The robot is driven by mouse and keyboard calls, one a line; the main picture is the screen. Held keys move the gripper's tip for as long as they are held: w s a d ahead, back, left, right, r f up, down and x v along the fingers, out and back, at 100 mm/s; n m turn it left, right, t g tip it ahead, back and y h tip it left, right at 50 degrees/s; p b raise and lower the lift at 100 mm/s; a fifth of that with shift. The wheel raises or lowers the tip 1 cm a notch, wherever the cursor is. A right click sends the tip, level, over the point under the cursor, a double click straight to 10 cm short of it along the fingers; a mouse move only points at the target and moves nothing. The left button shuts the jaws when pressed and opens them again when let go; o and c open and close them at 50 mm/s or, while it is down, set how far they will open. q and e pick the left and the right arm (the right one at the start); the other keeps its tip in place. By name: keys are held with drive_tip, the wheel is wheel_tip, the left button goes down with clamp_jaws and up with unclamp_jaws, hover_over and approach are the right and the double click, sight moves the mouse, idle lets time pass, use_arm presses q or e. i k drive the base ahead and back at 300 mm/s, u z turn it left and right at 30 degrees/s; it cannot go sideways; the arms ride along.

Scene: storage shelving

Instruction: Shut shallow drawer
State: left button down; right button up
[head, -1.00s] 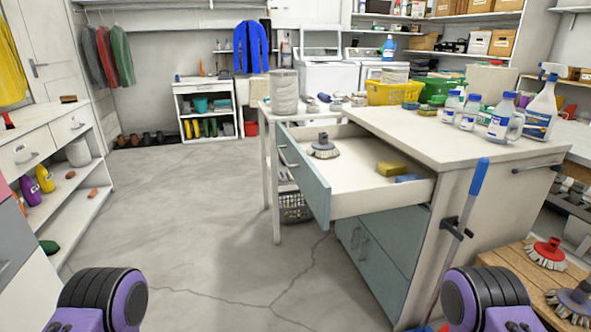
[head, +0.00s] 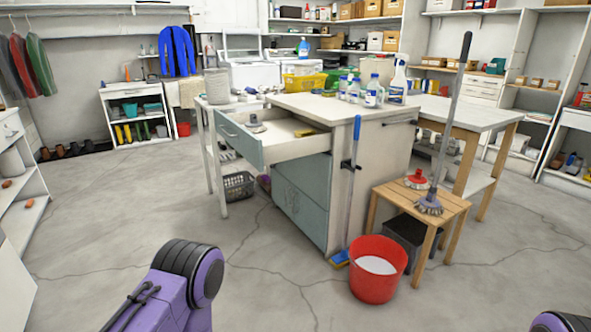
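The shallow drawer (head: 240,142) is the blue-grey top drawer of a white cabinet (head: 352,200). It is pulled well out toward the left, with a handle on its front. A round brush (head: 257,126) and a yellow sponge (head: 304,133) lie in it. The blue-grey doors below (head: 303,195) look closed. Only purple and black parts of my two arms show, at the bottom left and the bottom right corner. Neither gripper is in view, and both arms are well apart from the drawer.
A wooden stool (head: 425,204) holds two brushes. A wire basket (head: 238,186) sits under the side table. The floor left of the drawer is clear.

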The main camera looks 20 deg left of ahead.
sight(276, 127)
drive_tip(key=u, duration=0.55)
drive_tip(key=i, duration=0.35)
drive_tip(key=u, duration=0.65)
drive_tip(key=i, duration=0.85)
drive_tip(key=z, duration=0.1)
